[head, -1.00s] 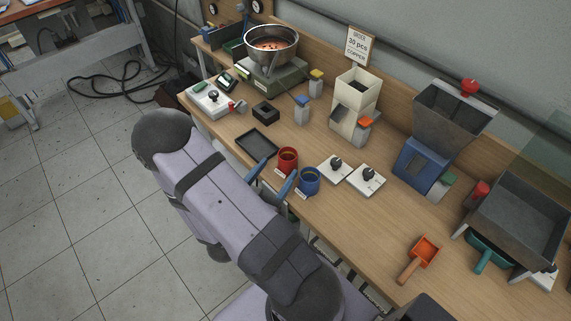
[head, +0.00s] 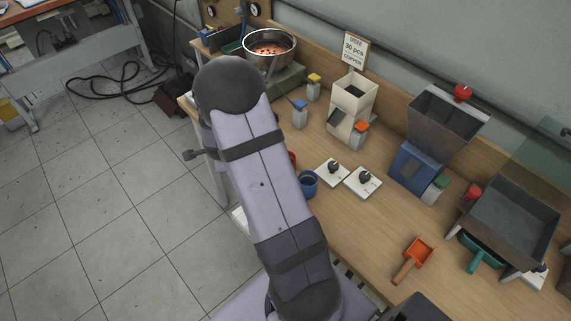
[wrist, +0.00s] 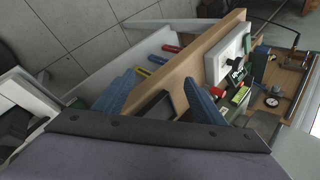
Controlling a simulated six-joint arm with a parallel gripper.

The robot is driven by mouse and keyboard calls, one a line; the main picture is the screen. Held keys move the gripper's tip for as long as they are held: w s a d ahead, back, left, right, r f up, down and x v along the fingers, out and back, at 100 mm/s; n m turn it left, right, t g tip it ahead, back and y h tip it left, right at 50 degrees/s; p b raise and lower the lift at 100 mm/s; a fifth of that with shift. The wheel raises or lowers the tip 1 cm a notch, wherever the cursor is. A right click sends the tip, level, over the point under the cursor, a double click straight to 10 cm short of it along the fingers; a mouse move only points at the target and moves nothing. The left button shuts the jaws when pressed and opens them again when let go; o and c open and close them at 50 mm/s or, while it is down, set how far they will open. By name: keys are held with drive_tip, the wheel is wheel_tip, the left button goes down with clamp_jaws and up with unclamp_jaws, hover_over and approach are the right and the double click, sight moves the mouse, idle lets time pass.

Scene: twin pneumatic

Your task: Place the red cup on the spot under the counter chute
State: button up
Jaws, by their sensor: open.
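The red cup (head: 293,158) shows only as a thin sliver in the head view, because my arm covers the rest. The blue cup (head: 308,184) stands just in front of it, partly covered. My gripper (wrist: 160,92) is open in the wrist view, with its two blue fingers apart around the bench's wooden edge region; no cup shows between them. It is hidden behind my arm in the head view. A cream hopper (head: 352,100) and a blue-grey hopper machine (head: 425,145) stand at the back; I cannot tell which is the counter, and no chute spot is clearly visible.
Two white plates with black knobs (head: 348,176) lie right of the cups. An orange scoop (head: 413,258), a teal scoop (head: 481,252) and a grey bin (head: 512,215) are at the right. A steel bowl (head: 270,45) stands at the far end. The bench's middle front is clear.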

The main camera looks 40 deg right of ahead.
drive_tip(key=s+d+r+m+g+y, duration=0.1)
drive_tip(key=s+d+r+m+g, duration=0.1)
drive_tip(key=s+d+m, duration=0.1)
drive_tip(key=s+d+r+m+y+p, duration=0.1)
drive_tip(key=shift+s+d+m+g+y, duration=0.3)
drive_tip(key=shift+s+d+g, duration=0.05)
drive_tip(key=shift+g, duration=0.05)
drive_tip(key=s+d+r+m+g+y+p, duration=0.1)
drive_tip(key=s+d+r+m+g, duration=0.15)
drive_tip(key=s, duration=0.35)
drive_tip(key=s+d+r+m+g, duration=0.2)
drive_tip(key=s+d+m, duration=0.15)
drive_tip(key=s, duration=0.25)
drive_tip(key=shift+w+d+f+p, duration=0.1)
drive_tip(key=shift+f+p, duration=0.8)
drive_tip(key=shift+f, duration=0.9)
drive_tip(key=shift+d+f+p, duration=0.1)
drive_tip(key=shift+f+p, duration=0.8)
drive_tip(key=shift+f, duration=0.85)
drive_tip(key=c, duration=1.3)
drive_tip(key=shift+o, duration=0.2)
drive_tip(key=shift+r, duration=0.15)
wheel_tip(320, 180, up, 10)
drive_tip(key=b, duration=0.3)
drive_tip(key=d+n+b, duration=0.2)
drive_tip(key=d+n, duration=0.1)
drive_tip(key=d, duration=1)
drive_tip(key=shift+w+d+n+b, duration=0.2)
drive_tip(key=shift+w+n+b, duration=0.2)
